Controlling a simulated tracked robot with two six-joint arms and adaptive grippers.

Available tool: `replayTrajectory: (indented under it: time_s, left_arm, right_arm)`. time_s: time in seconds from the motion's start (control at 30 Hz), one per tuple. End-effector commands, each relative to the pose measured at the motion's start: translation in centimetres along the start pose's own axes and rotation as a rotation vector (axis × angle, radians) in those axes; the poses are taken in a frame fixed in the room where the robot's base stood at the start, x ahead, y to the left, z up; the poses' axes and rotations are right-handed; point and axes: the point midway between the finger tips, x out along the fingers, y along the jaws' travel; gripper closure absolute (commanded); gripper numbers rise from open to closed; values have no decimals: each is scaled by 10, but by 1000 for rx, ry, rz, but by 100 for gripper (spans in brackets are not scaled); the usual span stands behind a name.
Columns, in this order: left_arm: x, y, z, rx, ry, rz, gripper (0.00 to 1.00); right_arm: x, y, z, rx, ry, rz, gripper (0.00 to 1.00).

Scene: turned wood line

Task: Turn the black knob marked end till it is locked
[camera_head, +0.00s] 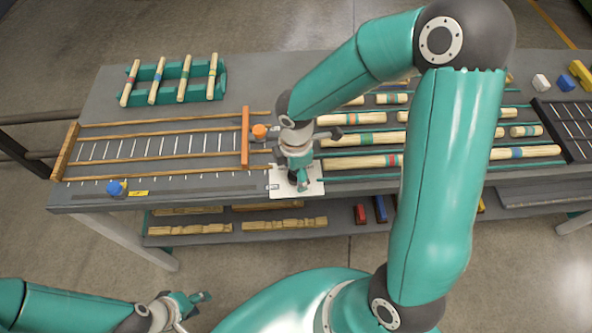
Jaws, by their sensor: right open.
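The black knob (292,177) is a small dark shape on a white plate (312,188) at the table's front edge. My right gripper (299,182) points down over the plate, right at the knob, and hides most of it. Its jaws are open; I cannot tell whether they touch the knob. The marking and the knob's turned position cannot be read. My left gripper (200,310) is open and empty at the bottom left, well away from the table.
An orange bar (245,138) and an orange knob (260,131) stand just left of my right gripper. A blue knob (115,187) sits at the front left. A green rack (221,82) holds several turned sticks. Wooden pieces lie on the lower shelf.

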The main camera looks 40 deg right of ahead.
Motion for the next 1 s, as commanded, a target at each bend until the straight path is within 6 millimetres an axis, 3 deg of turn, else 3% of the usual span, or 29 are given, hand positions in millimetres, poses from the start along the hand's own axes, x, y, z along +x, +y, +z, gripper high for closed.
replayTrajectory:
  time_s: [0.3,0.67,1.0]
  left_arm:
    - [0,0,0,0,0,0,60]
    - [0,0,0,0,0,0,60]
    - [5,-2,0,0,0,0,60]
  right_arm:
    - [2,0,0,0,0,0,34]
    - [2,0,0,-1,0,0,92]
    - [3,1,-1,40,-1,1,92]
